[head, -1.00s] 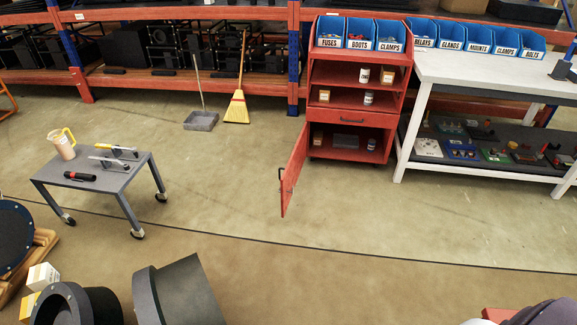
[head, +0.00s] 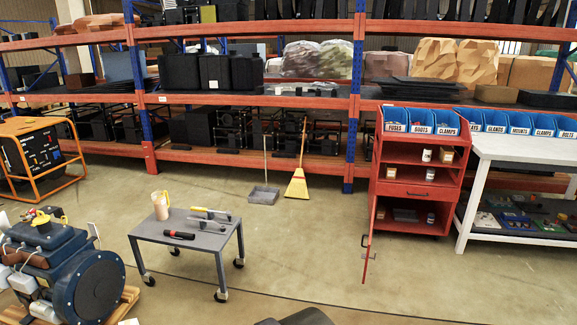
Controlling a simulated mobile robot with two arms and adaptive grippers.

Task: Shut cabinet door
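The red cabinet (head: 418,190) stands at the right of the head view, against the shelving. Its door (head: 370,238) is hinged at the cabinet's left side. The door stands wide open, swung out toward me and seen nearly edge-on. A dark handle (head: 366,241) shows on the door. The lower compartment behind it is open, with a grey box (head: 405,215) and a small can (head: 430,218) inside. A drawer (head: 417,193) above it is shut. Neither of my grippers is in view.
A grey wheeled table (head: 185,232) with a jug and tools stands left of centre. A white workbench (head: 515,150) adjoins the cabinet's right side. A broom (head: 297,180) and dustpan (head: 264,193) stand by the shelving. The floor before the cabinet is clear.

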